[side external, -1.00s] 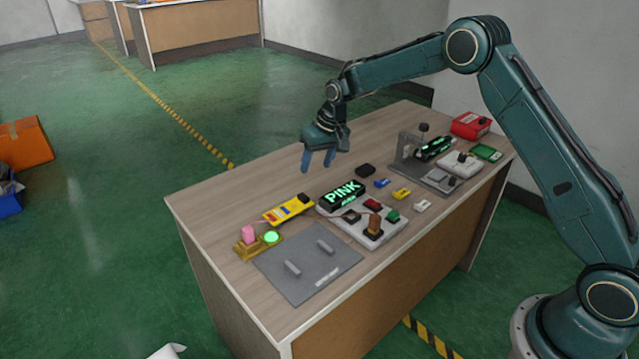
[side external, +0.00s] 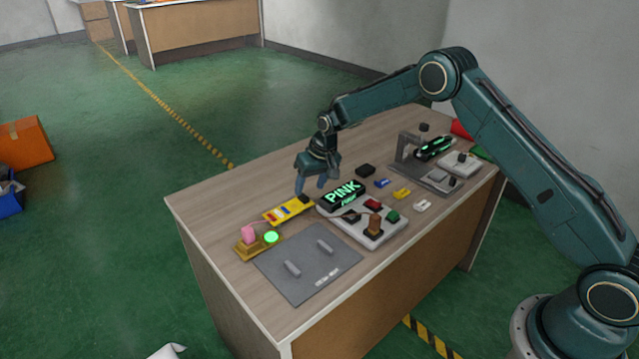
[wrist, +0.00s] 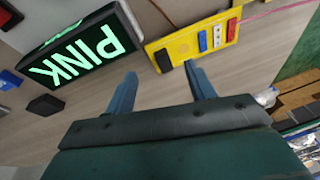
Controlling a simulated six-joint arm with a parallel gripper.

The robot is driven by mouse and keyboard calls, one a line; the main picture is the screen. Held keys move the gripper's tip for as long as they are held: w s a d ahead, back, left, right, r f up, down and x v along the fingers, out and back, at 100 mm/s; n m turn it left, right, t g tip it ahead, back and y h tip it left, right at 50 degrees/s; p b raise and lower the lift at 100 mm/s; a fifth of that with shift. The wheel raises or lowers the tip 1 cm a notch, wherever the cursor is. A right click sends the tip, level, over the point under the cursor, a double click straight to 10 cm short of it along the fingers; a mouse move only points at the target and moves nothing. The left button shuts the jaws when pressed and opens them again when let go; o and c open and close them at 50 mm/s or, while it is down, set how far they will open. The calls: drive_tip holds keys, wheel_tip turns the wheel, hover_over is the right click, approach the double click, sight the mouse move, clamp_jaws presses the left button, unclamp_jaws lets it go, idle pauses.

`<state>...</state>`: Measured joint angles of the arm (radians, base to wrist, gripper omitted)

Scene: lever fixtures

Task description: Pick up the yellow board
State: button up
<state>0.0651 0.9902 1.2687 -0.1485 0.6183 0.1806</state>
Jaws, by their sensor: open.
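The yellow board (side external: 286,210) lies flat on the table. It carries small red, blue and white parts and a black block at one end. In the wrist view the yellow board (wrist: 196,42) is just beyond my fingertips, toward the right finger. My gripper (side external: 311,186) is open and empty, above the table just behind the board's black end. In the wrist view my gripper (wrist: 160,72) shows two blue fingers apart with bare table between them. A pink wire runs from the board's far end.
A black "PINK" display (side external: 342,195) stands right of the board, by a white panel (side external: 345,228) with coloured blocks. A grey plate (side external: 307,264) with two handles and a brass base (side external: 255,248) with a pink knob and green light are in front. The table's back left is clear.

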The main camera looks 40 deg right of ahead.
sight(308, 197)
drive_tip(key=shift+x, duration=1.95)
drive_tip(key=shift+s, duration=0.15)
drive_tip(key=c, duration=1.1)
drive_tip(key=shift+c, duration=0.2)
